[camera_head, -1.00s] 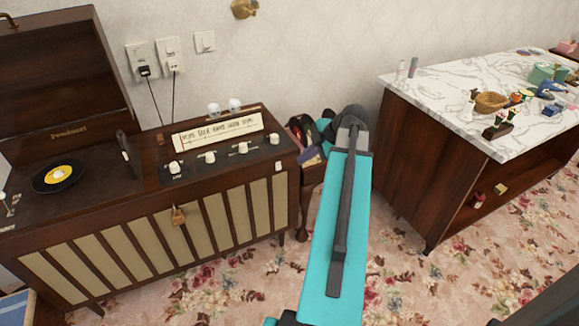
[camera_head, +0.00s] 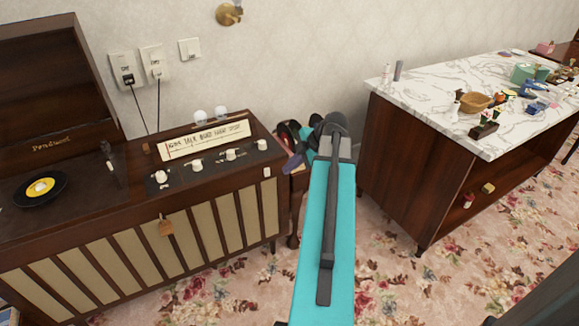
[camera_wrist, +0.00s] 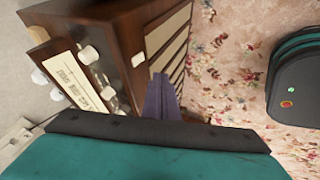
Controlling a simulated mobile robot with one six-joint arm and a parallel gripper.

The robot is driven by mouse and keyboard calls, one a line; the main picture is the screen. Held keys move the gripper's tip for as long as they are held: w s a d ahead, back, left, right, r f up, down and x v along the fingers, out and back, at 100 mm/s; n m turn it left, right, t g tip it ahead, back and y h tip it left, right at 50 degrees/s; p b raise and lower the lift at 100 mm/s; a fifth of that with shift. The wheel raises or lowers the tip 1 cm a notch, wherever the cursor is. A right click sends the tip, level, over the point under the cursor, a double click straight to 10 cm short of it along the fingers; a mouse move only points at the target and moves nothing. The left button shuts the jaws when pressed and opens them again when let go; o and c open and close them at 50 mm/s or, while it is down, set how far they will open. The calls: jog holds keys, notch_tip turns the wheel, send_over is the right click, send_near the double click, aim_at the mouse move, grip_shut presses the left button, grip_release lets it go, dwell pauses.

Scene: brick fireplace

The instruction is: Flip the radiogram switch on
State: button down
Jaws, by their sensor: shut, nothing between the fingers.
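The radiogram (camera_head: 190,215) is a dark wooden cabinet at left in the head view. Its lid is up, and it has a lettered dial panel (camera_head: 203,140) and a row of white knobs. A small white switch (camera_head: 266,172) sits on its front near the top right corner; it also shows in the wrist view (camera_wrist: 138,60). I cannot tell the switch's position. My gripper (camera_head: 291,165) is just right of that corner, partly hidden behind my arm. In the wrist view my gripper's purple-grey fingers (camera_wrist: 161,80) are shut and empty, pointing past the cabinet's corner, apart from the switch.
A marble-topped counter (camera_head: 440,100) with several small items stands at right. Flowered carpet (camera_head: 400,285) lies clear between it and the radiogram.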

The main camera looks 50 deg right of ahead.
aim_at(267, 172)
jog(key=shift+w+f, duration=1.8)
jog(key=shift+w, duration=0.25)
jog(key=shift+w+f, duration=1.8)
jog(key=shift+w, duration=0.25)
jog(key=shift+w+a+f, duration=0.15)
jog(key=shift+w+a, duration=0.05)
jog(key=shift+b, duration=0.55)
jog(key=shift+s+d, duration=0.2)
jog(key=shift+d, duration=0.15)
jog(key=shift+r, duration=0.25)
